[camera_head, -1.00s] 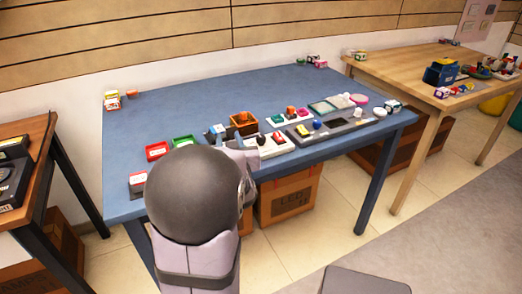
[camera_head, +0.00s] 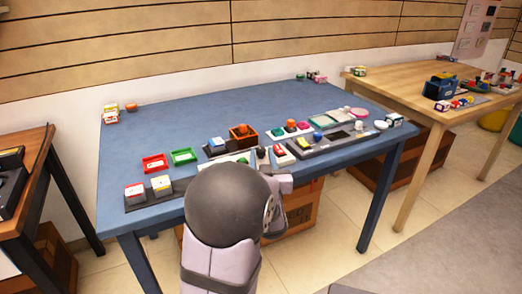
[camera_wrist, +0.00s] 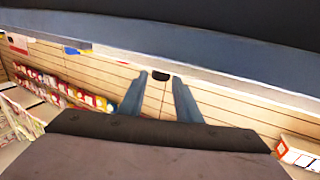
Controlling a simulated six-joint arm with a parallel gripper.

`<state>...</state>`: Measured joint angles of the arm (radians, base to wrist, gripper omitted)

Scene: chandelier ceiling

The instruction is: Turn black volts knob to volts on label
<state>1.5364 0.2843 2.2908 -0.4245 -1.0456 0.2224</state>
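I cannot make out a black volts knob or a "volts on" label for certain in either view. My gripper (camera_head: 270,156) is over the near edge of the table, at a white panel (camera_head: 232,160) that my arm partly hides. In the wrist view, its two fingers (camera_wrist: 159,92) stand apart with nothing held. A small black shape (camera_wrist: 160,75) shows between the tips; I cannot tell what it is.
Red (camera_head: 154,163) and green (camera_head: 183,156) trays lie left of a brown box (camera_head: 243,135). A grey panel (camera_head: 340,137) with coloured parts is to the right. The blue table's (camera_head: 215,100) back middle is clear. A wooden table (camera_head: 400,88) stands at the right.

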